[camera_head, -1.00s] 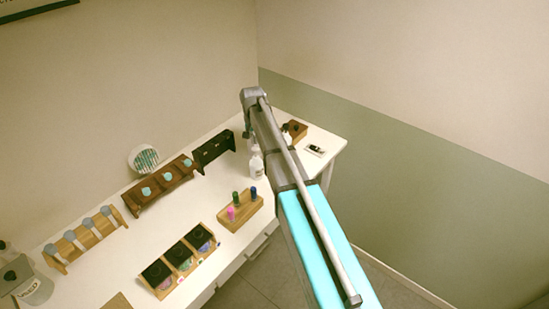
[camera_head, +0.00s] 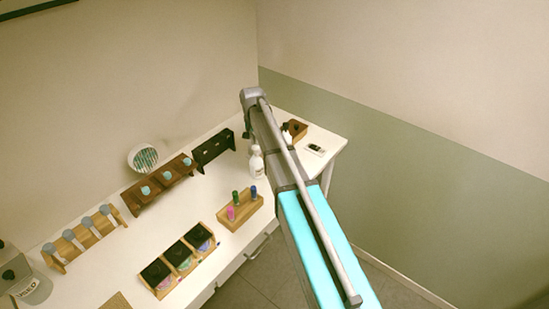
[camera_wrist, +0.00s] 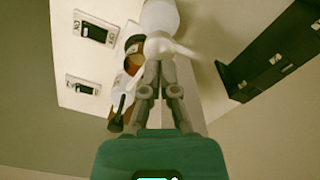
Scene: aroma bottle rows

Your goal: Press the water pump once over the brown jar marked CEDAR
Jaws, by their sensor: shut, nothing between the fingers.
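My gripper (camera_wrist: 160,68) is shut and empty, with its fingertips at the white pump head (camera_wrist: 160,46) of a white bottle (camera_wrist: 161,15) in the wrist view. I cannot tell whether they touch it. In the head view my arm hides most of my gripper. A white bottle (camera_head: 256,163) stands beside my arm there. A brown object (camera_wrist: 133,60) sits left of the fingertips in the wrist view, partly hidden by other items. It may be a jar or holder. I cannot read the word CEDAR anywhere.
A dark rack (camera_head: 213,148) stands against the wall and shows at right in the wrist view (camera_wrist: 275,62). A brown rack (camera_head: 158,186), a wooden tray (camera_head: 240,211) with small coloured bottles and a row of boxes (camera_head: 178,265) stand left. Bare white tabletop (camera_head: 205,205) lies between them.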

